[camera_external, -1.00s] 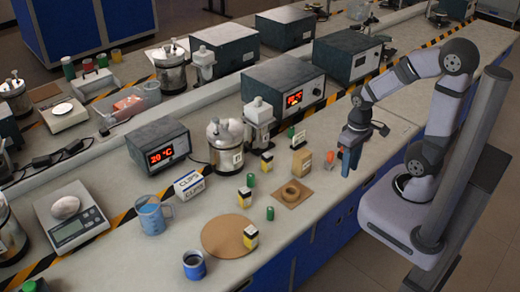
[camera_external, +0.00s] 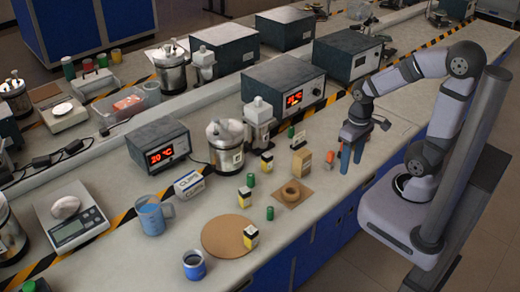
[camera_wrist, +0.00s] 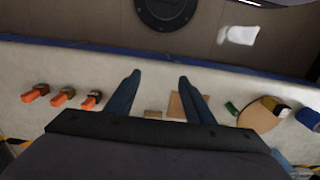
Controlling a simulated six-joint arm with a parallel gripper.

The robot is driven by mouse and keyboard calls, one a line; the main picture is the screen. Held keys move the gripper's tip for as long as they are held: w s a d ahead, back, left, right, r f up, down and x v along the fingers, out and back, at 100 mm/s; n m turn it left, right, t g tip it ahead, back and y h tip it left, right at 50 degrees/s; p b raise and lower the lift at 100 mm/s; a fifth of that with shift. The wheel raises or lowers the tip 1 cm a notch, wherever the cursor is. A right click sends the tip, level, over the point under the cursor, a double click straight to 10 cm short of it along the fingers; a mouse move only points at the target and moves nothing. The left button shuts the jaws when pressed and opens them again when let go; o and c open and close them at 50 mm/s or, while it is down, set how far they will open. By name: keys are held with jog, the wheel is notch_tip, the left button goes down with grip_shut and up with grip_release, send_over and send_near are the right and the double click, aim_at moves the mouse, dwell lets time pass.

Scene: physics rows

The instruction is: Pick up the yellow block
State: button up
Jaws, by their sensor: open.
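Three small yellow blocks with white labels and dark tops stand on the bench in the external view: one by the steel pot (camera_external: 267,163), one farther left (camera_external: 244,197), and one at the right edge of the round board (camera_external: 250,237). I cannot tell which one the task means. My gripper (camera_external: 351,166) hangs over the bench to the right of them, fingers pointing down, open and empty. In the wrist view my gripper (camera_wrist: 160,78) has its two fingers spread apart. A yellow-and-black block (camera_wrist: 273,103) shows there at the right, by the round board.
A blue cup (camera_external: 194,265) is near the front edge. Instruments line the back.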

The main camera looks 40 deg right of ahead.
jog(key=w+a+r+n+t+y+b, duration=0.15)
jog(key=w+a+t, duration=0.35)
jog(key=a, duration=0.7)
jog(key=w+a+t+y+b, duration=0.25)
jog(key=w+a, duration=0.35)
jog(key=a, duration=0.5)
jog(key=w+a+r+n+t+y+b, duration=0.1)
jog(key=w+a+t+y+b, duration=0.15)
jog(key=w+a, duration=0.65)
jog(key=m+t+h+b, duration=0.2)
jog(key=t+h+b, duration=0.2)
jog(key=t+h, duration=0.3)
send_over(255, 239)
jog(key=s, duration=0.2)
jog(key=y, duration=0.2)
jog(key=shift+t+h, duration=0.45)
jog(key=shift+t, duration=0.05)
notch_tip(255, 239, down, 15)
jog(key=shift+w+r, duration=0.1)
jog(key=shift+w+f+p, duration=0.2)
jog(key=shift+w+p, duration=1.15)
jog(key=shift+w, duration=2.35)
jog(key=shift+a, duration=0.1)
jog(key=c, duration=1.1)
